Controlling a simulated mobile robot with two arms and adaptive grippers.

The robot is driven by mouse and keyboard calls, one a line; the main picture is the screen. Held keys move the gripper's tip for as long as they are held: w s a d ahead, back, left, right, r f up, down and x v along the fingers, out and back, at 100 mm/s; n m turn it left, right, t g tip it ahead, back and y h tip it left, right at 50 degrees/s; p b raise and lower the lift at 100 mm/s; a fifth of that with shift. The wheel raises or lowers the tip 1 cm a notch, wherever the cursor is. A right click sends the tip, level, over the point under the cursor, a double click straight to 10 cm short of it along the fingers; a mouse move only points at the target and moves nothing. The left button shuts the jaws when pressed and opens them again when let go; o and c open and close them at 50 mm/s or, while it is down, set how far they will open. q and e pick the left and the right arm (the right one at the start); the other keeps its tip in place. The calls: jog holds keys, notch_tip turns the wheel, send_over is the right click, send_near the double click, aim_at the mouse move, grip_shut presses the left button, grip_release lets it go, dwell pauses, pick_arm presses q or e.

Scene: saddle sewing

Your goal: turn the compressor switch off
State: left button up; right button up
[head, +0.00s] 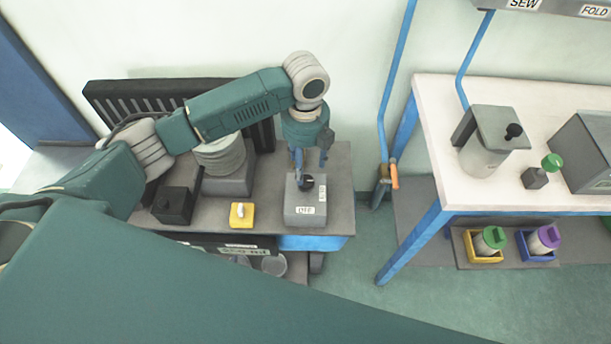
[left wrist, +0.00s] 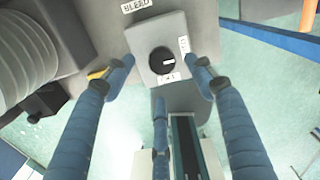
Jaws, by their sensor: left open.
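The compressor switch is a grey box (head: 305,208) with a round black knob (head: 307,183) on the dark bench. A label reading OFF sits on its front part, and a second label is at its right side, too small to read surely. My left gripper (head: 311,168) is open and points down over the knob. My right gripper is not in view.
A yellow box with a white toggle (head: 241,215) and a black box (head: 173,205) stand left of the switch. A grey ribbed cylinder (head: 220,158) stands behind them. A white-topped table (head: 440,130) is to the right, beyond blue posts. A BLEED label (left wrist: 135,5) is nearby.

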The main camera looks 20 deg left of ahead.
aim_at(305, 179)
pick_arm(q)
notch_tip(305, 179, down, 7)
dwell(0.3)
jog(key=shift+r, duration=0.1)
jog(key=c, duration=1.1)
